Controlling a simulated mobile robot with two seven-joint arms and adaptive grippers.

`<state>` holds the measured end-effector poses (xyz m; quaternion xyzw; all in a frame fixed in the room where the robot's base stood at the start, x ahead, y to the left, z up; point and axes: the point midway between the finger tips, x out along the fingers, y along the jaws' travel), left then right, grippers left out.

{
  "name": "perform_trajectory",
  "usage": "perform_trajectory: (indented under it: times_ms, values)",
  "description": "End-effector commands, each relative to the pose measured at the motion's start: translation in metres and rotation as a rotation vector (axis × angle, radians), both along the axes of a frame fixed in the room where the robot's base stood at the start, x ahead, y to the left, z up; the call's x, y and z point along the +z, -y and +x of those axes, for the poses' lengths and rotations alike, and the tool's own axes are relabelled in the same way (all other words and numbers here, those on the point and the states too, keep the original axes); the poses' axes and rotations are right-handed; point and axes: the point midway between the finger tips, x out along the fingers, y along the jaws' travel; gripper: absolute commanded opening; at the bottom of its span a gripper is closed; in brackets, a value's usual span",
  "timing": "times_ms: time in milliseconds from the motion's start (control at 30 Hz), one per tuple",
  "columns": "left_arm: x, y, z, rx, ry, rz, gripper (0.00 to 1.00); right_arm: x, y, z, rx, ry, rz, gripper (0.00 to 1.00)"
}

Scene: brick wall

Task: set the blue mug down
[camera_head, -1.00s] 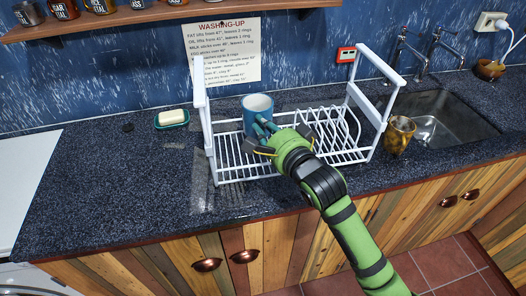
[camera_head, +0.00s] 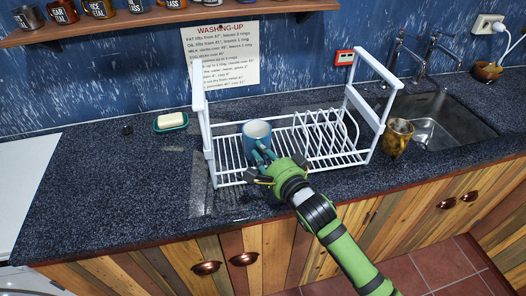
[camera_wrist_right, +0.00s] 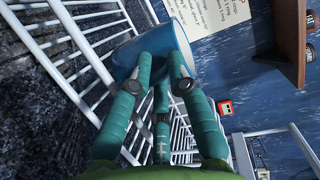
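The blue mug (camera_head: 256,134) is upright at the left end of the white dish rack (camera_head: 230,178), its pale inside facing up. I cannot tell whether its base touches the rack's bars. My right gripper (camera_head: 262,160) reaches in from the front, its teal fingers closed on the mug's near side. In the right wrist view the mug (camera_wrist_right: 124,57) lies behind the fingertips (camera_wrist_right: 165,62), which cover part of its wall; any handle is hidden. My left gripper is in neither view.
A brown-yellow mug (camera_head: 397,138) stands right of the rack by the sink (camera_head: 440,125). Soap in a green dish (camera_head: 171,123) lies left of the rack. The rack's plate slots (camera_head: 325,135) are empty. The left of the counter (camera_head: 110,185) is mostly clear.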

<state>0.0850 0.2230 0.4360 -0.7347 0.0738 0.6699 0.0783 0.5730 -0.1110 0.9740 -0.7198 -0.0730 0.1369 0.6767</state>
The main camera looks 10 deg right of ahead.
Motion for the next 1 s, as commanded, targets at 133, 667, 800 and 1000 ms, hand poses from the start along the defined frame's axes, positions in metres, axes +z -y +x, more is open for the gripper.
perform_trajectory:
  times_ms: [133, 667, 800, 1000]
  values:
    - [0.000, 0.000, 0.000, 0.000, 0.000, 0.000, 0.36, 0.000, 0.000, 0.000, -0.001, -0.001, -0.001, 0.37]
    - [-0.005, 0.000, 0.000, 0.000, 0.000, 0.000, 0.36, 0.004, 0.012, -0.040, -0.001, -0.003, 0.000, 0.37]
    - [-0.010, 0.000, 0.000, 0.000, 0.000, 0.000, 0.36, 0.007, 0.021, -0.070, 0.000, -0.003, -0.002, 0.37]
    - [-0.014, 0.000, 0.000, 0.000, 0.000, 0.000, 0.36, 0.012, 0.031, -0.100, -0.002, -0.002, -0.002, 0.37]
